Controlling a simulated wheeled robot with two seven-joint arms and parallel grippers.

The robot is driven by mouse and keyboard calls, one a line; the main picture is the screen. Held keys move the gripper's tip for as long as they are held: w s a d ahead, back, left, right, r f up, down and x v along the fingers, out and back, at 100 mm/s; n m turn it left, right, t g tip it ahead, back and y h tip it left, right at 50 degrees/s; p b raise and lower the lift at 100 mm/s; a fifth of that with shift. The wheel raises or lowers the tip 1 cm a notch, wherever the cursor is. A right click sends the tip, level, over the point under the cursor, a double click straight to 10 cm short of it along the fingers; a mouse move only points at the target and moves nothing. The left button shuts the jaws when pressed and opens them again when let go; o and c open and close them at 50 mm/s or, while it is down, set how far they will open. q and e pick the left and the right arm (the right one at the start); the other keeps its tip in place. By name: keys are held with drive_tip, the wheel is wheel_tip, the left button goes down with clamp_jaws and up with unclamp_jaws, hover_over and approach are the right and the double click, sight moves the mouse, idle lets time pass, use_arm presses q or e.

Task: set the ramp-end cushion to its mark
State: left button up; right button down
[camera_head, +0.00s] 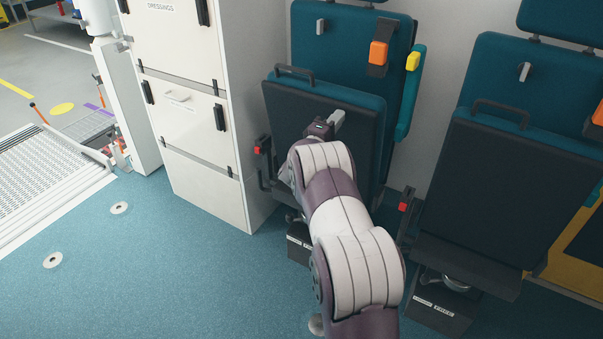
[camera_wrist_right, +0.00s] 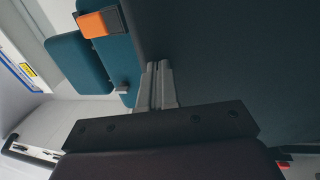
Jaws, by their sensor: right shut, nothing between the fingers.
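The ramp-end seat's cushion (camera_head: 350,105) is a dark slab tipped up nearly upright against its teal backrest (camera_head: 345,35). A dark handle (camera_head: 293,71) stands on its top edge. In the right wrist view a large dark panel (camera_wrist_right: 235,50), apparently this cushion, fills the right side. My right gripper (camera_head: 335,118) is in front of the cushion's face, its fingers shut and empty. The fingers also show in the wrist view (camera_wrist_right: 158,82); I cannot tell whether they touch the panel. My arm hides the cushion's lower middle. I cannot make out the mark. My left gripper is out of view.
A second folded seat (camera_head: 500,185) stands at the right. A white cabinet (camera_head: 205,185) stands left of the ramp-end seat. The ramp (camera_head: 40,180) is at the far left. Blue floor (camera_head: 170,270) is clear in front.

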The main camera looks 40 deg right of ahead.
sight(348, 102)
drive_tip(key=d+p, duration=0.1)
drive_tip(key=d, duration=0.1)
drive_tip(key=w+d+r+y+p, duration=0.1)
drive_tip(key=d+p, duration=0.1)
drive_tip(key=w+d+r+y+p, duration=0.1)
drive_tip(key=d+p, duration=0.1)
drive_tip(key=shift+w+r+g, duration=0.1)
drive_tip(key=shift+w+g, duration=0.15)
drive_tip(key=shift+g, duration=0.15)
use_arm(q)
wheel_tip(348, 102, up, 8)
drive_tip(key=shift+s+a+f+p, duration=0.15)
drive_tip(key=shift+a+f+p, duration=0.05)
drive_tip(key=shift+p, duration=0.2)
use_arm(e)
drive_tip(key=shift+d+r, duration=0.2)
drive_tip(key=shift+r, duration=0.05)
